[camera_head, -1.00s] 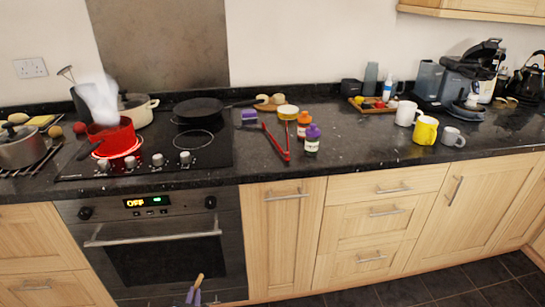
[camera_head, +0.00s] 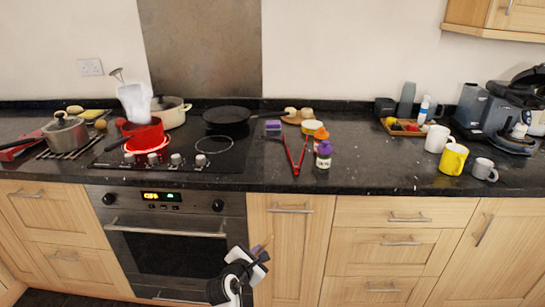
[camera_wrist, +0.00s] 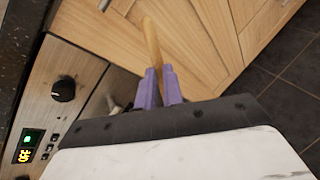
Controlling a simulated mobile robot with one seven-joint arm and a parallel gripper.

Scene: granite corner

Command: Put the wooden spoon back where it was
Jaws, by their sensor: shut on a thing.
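The wooden spoon (camera_wrist: 152,42) is held between the purple fingers of my gripper (camera_wrist: 159,88) in the wrist view. A light wooden shaft sticks out past the fingertips; the rest of the spoon is hidden. In the head view my gripper (camera_head: 258,256) is in front of the lower cabinets, right of the oven and below the worktop edge. The spoon's tip (camera_head: 267,241) shows there as a small tan stick. A red pot (camera_head: 143,137) stands on a glowing ring of the hob, with a white plume above it.
Red tongs (camera_head: 295,158) and a purple-capped bottle (camera_head: 323,157) stand or lie on the dark worktop (camera_head: 370,170). A black pan (camera_head: 227,116) is at the hob's back. Mugs (camera_head: 452,159) are at right. The worktop's middle front is clear.

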